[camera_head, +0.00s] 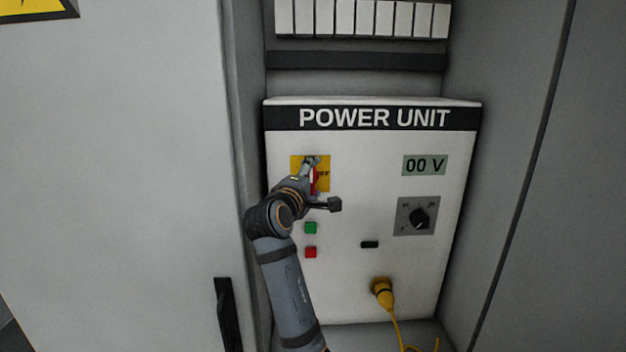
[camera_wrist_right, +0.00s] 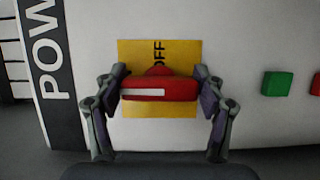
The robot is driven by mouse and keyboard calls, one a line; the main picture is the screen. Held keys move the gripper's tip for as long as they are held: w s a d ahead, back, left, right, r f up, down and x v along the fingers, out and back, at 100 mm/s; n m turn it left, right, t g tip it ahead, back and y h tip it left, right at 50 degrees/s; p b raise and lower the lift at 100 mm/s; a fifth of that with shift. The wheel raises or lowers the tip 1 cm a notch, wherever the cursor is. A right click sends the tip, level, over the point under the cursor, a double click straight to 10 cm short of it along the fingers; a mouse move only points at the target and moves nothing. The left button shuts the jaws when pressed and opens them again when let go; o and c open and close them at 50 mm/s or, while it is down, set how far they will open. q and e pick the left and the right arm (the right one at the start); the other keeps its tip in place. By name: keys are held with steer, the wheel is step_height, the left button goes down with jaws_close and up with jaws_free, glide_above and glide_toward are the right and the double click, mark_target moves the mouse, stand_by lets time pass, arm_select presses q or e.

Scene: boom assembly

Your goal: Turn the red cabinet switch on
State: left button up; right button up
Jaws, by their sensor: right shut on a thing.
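The red cabinet switch (camera_wrist_right: 160,88) sits on a yellow plate (camera_wrist_right: 158,52) marked OFF in the right wrist view. Its red handle has a white stripe and lies across the plate in that view. In the head view the yellow plate (camera_head: 296,164) is at the upper left of the power unit, and only a sliver of the red switch (camera_head: 314,181) shows beside my gripper. My right gripper (camera_wrist_right: 158,90) is shut on the red switch, one finger at each end of the handle. It also shows in the head view (camera_head: 313,172). My left gripper is not in view.
The white power unit (camera_head: 360,290) stands inside the grey cabinet. Its display (camera_head: 424,165) reads 00 V. A black knob (camera_head: 419,219), a green button (camera_head: 310,228), a red button (camera_head: 311,252) and a yellow plug (camera_head: 383,293) are on its front. A cabinet door (camera_head: 120,180) stands at left.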

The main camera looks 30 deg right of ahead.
steer(key=shift+f, duration=0.1)
steer(key=o, duration=1.2)
steer(key=shift+c, duration=0.2)
